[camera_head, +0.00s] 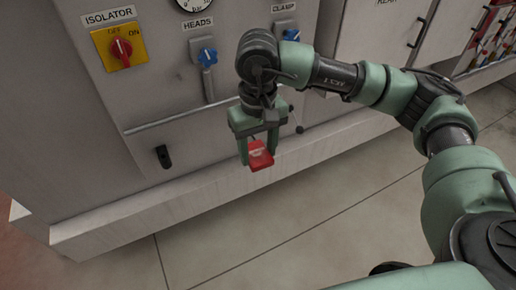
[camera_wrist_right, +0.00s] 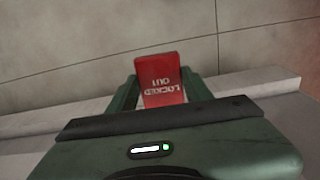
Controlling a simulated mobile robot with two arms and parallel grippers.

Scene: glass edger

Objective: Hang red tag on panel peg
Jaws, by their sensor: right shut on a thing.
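The red tag (camera_head: 260,155) is held between the fingers of my right gripper (camera_head: 258,158), in front of the lower part of the grey machine panel (camera_head: 140,100). In the right wrist view the tag (camera_wrist_right: 161,80) reads "LOCKED OUT" upside down, with a gripper finger on each side. The tag appears apart from the panel. A small black fitting (camera_head: 163,156) sticks out low on the panel, left of the gripper; I cannot tell whether it is the peg. My left gripper is not in view.
A red isolator switch (camera_head: 121,48) on a yellow plate and a blue HEADS knob (camera_head: 208,57) are on the panel. A pale ledge (camera_head: 150,220) runs along the machine's foot. The tiled floor (camera_head: 330,225) in front is clear.

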